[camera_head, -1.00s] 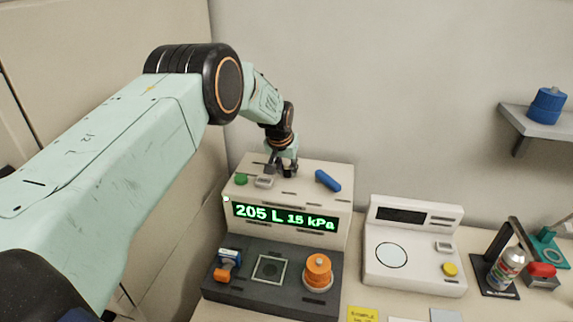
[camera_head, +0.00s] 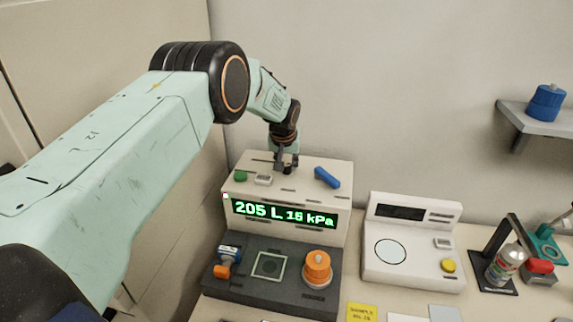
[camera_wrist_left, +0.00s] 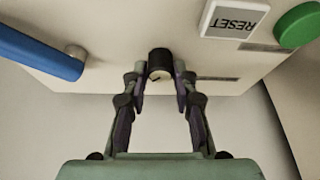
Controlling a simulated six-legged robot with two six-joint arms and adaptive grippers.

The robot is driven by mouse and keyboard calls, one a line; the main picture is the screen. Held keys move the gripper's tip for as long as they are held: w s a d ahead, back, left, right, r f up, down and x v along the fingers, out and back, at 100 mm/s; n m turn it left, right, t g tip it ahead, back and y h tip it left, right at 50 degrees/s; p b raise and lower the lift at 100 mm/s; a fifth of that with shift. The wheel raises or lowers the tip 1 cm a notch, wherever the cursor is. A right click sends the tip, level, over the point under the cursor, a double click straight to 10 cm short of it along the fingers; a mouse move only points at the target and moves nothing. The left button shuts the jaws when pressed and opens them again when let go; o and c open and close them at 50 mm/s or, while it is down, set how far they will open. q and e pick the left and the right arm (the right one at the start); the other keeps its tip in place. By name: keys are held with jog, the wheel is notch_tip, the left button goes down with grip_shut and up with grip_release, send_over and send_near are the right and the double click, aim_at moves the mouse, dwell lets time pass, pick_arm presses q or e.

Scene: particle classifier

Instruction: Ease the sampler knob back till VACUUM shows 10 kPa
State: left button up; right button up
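The sampler knob (camera_wrist_left: 160,63) is a small black cylinder with a pale end, between my left fingertips in the left wrist view. My left gripper (camera_wrist_left: 160,72) has its fingers drawn in on both sides of the knob and looks shut on it. The green display (camera_head: 283,213) reads 205 L and what looks like 16 kPa; the last digit is small. My right gripper is not in view.
A white RESET button (camera_wrist_left: 235,18) and a green button (camera_wrist_left: 298,25) are beside the knob. A blue lever (camera_head: 327,178) is on its other side. An orange knob (camera_head: 317,268) sits on the dark lower deck. A white instrument (camera_head: 412,242) stands to the right.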

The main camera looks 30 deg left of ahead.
pick_arm(q)
jog(key=o, duration=0.4)
jog(key=shift+s, duration=0.2)
jog(key=shift+c, duration=0.2)
jog(key=shift+r, duration=0.4)
jog(key=v, duration=1.1)
jog(key=shift+s, duration=0.2)
jog(key=shift+w+d, duration=0.1)
